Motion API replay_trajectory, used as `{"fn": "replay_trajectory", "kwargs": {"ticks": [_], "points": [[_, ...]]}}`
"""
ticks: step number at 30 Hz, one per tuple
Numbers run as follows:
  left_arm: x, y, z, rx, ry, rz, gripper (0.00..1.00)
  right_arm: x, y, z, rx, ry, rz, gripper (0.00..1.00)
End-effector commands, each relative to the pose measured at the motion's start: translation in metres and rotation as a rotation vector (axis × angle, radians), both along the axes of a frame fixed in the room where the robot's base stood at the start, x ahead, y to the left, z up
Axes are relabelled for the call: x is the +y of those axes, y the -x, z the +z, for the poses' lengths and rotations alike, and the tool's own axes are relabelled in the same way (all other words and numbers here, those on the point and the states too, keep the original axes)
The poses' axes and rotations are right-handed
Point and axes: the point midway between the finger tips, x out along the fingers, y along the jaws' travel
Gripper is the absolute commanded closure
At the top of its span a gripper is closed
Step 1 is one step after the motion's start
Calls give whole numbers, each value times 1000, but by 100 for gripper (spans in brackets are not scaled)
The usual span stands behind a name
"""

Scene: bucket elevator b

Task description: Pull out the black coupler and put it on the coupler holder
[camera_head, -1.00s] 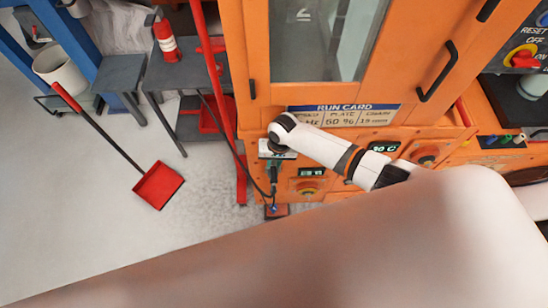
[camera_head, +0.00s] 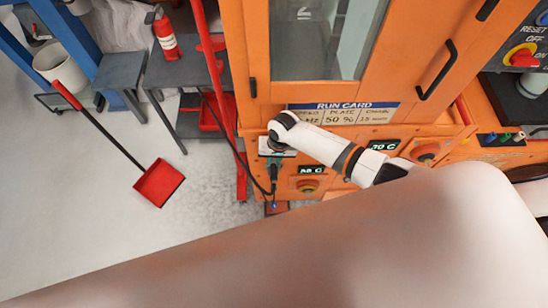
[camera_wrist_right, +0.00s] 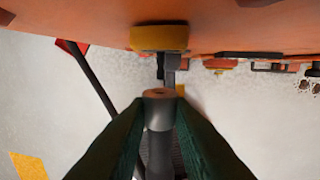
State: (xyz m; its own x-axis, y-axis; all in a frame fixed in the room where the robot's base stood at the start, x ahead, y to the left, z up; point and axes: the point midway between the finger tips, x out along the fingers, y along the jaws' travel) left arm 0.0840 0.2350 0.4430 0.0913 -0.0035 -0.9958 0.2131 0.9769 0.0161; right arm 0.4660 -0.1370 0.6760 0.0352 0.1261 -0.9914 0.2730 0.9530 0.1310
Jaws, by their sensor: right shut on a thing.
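My right gripper (camera_head: 273,178) is at the lower left front of the orange machine, pointing down beside a white label plate. In the right wrist view its two dark green fingers (camera_wrist_right: 159,125) are shut on the black coupler (camera_wrist_right: 158,108), a grey-black cylinder with a copper-coloured centre on its end face. A dark fitting (camera_wrist_right: 167,68) is just beyond the coupler's end, below a yellow knob; I cannot tell whether it is the coupler holder. In the head view the coupler is too small to make out clearly. My left gripper is not in view.
The orange machine (camera_head: 240,60) has a yellow-red knob (camera_head: 308,186) and small displays close right of the gripper. Open floor lies between.

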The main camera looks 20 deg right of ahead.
Motion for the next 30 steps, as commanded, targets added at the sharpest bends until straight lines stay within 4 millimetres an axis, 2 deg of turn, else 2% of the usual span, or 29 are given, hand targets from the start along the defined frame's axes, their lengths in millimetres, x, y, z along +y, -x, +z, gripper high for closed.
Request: {"fn": "replay_trajectory", "kwargs": {"ticks": [30], "points": [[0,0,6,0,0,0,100,0,0,0,0,0,-1,100]]}}
